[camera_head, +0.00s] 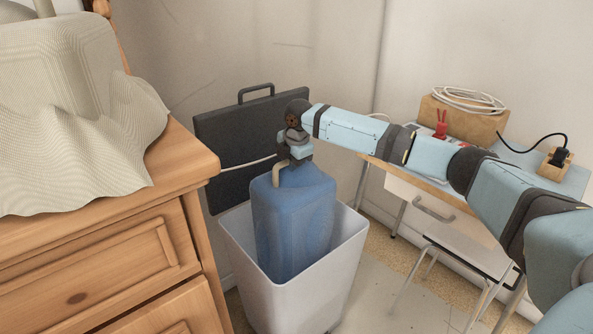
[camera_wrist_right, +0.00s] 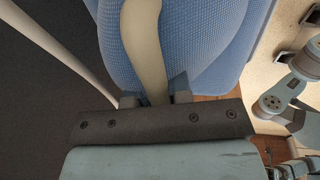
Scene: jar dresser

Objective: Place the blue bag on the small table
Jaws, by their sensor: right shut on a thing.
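The blue bag (camera_head: 295,220) stands upright, its lower part inside a white bin (camera_head: 345,265) in the head view. It has a beige strap handle at its top. My right gripper (camera_head: 290,170) is at the top of the bag, shut on the handle. In the right wrist view the beige handle (camera_wrist_right: 146,45) runs between the fingers of the gripper (camera_wrist_right: 155,92), with the blue fabric (camera_wrist_right: 215,40) behind it. The small table (camera_head: 440,190) with a drawer stands at the right against the wall, partly hidden by my right arm. My left gripper is not in view.
A wooden dresser (camera_head: 120,245) with a draped cloth (camera_head: 75,110) fills the left. A dark flat case (camera_head: 235,125) leans on the wall behind the bin. The small table carries a cardboard box (camera_head: 463,118) with a white cable, a red item and a plug. A stool (camera_head: 465,255) stands before it.

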